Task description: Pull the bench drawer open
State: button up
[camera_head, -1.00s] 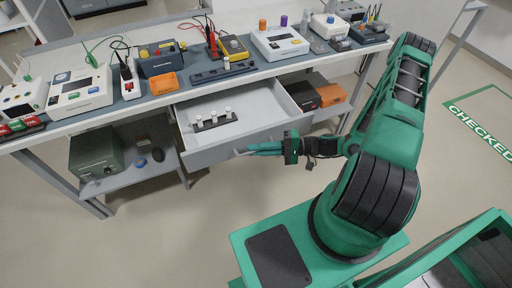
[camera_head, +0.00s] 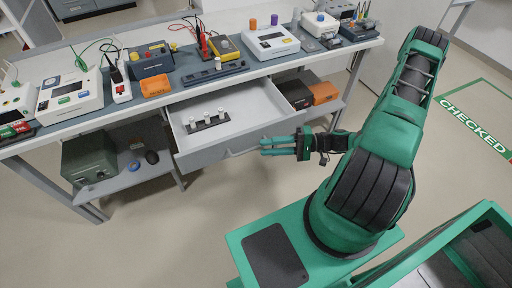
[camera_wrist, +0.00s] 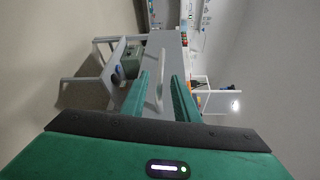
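The bench drawer (camera_head: 203,156) stands pulled out from under the workbench, its inside showing in the head view. A black strip with several white pieces (camera_head: 208,122) lies in it. In the wrist view the grey drawer front (camera_wrist: 168,48) is ahead, with its pale bar handle (camera_wrist: 159,85) showing between the fingers. My gripper (camera_head: 264,146) is open and empty, in front of the drawer's right half. Its fingers point at the front, and they appear clear of the handle.
The workbench (camera_head: 120,113) carries meters and devices along its top. A green case (camera_head: 90,160) sits on the lower shelf at left. An orange box (camera_head: 325,92) and a dark box (camera_head: 296,95) are right of the drawer. Floor in front of the drawer is clear.

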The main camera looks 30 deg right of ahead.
jog(key=shift+v, duration=2.25)
jog(key=s+d+r+g+h, duration=0.2)
jog(key=s+r+h, duration=0.3)
jog(key=r, duration=0.4)
jog(key=s+d+r+g+h, duration=0.2)
jog(key=s+r+h, duration=0.3)
jog(key=r, duration=0.5)
jog(key=s+d+r+g+h, duration=0.2)
jog(key=s+r+h, duration=0.3)
jog(key=r, duration=0.5)
jog(key=shift+s+d+g, duration=0.3)
jog(key=shift+s+d, duration=0.45)
jog(key=shift+s, duration=0.05)
